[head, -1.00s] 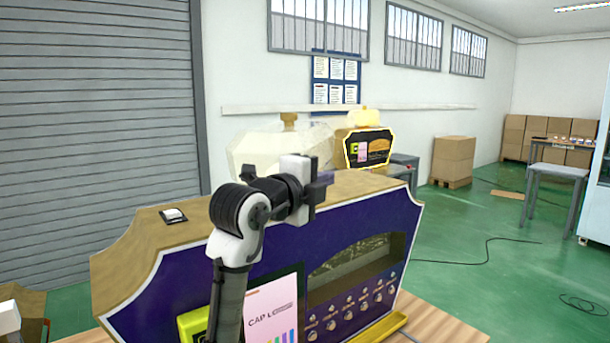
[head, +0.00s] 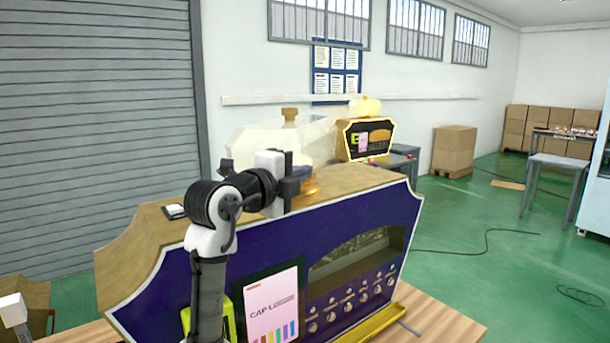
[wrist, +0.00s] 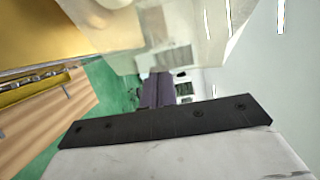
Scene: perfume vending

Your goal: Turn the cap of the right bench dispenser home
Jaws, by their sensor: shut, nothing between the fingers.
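A large purple dispenser (head: 240,260) with a gold-brown top stands on the bench in front of me. A rounded amber-gold piece (head: 308,192), which looks like a cap or collar, shows above its top, partly hidden by my gripper. My gripper (head: 302,173) is shut and empty, its fingers pointing right just above and in front of that piece. I cannot tell whether they touch it. In the wrist view the shut fingers (wrist: 158,90) have nothing between them. A translucent vessel (head: 255,143) with a brown stopper (head: 289,117) stands behind my arm; it also shows in the wrist view (wrist: 190,25).
A smaller yellow-edged dispenser (head: 366,141) stands farther back. A small white-topped switch (head: 174,211) sits on the front dispenser's left top. A yellow drip tray (head: 375,325) runs along its front. Cartons (head: 455,150) and a table (head: 558,160) are far right.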

